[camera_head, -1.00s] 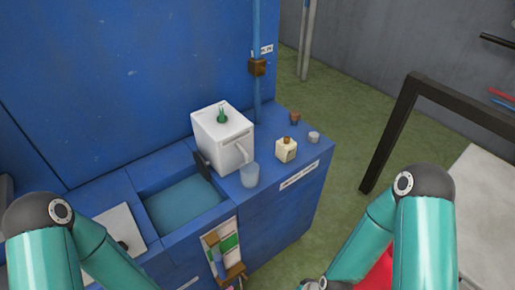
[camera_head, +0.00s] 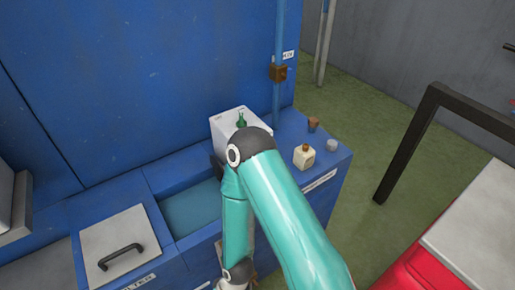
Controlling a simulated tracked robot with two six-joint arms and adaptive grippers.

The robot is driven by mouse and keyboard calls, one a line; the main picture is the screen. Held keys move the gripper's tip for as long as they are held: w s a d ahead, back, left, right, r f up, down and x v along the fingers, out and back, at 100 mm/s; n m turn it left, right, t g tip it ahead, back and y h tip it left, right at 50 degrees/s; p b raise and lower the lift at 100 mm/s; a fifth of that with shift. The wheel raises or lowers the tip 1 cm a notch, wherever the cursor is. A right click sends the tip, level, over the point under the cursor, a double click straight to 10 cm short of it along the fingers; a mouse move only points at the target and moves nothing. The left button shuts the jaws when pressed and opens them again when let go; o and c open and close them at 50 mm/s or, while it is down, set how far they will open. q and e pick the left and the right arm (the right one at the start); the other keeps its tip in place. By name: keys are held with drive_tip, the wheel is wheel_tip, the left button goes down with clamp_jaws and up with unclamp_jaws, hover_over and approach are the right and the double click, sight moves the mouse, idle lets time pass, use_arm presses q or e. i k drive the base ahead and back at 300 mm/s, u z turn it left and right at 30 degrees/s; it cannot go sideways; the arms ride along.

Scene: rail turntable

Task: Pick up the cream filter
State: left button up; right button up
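I see nothing that I can surely name as the cream filter. A small cream block-shaped container with a brown cap (camera_head: 304,158) stands on the blue counter, right of the white box. A grey lid with a dark handle (camera_head: 118,246) lies shut over a compartment at the lower left; a partly cut-off label on its front seems to end in "LTER". What is under the lid is hidden. My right arm comes in from the lower right and bends down in front of the counter; its gripper is below the frame. My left arm and gripper are out of view.
An open basin with a blue-grey bottom (camera_head: 190,208) lies between the lid and the white box (camera_head: 226,124), which my arm partly covers. A brown cup (camera_head: 313,123) and a small pale cup (camera_head: 332,145) stand at the counter's right end. A black frame (camera_head: 410,142) stands at right.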

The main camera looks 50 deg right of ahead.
sight(304, 154)
drive_tip(key=k, duration=1.1)
drive_tip(key=z, duration=1.15)
drive_tip(key=i, duration=0.85)
drive_tip(key=u, duration=0.55)
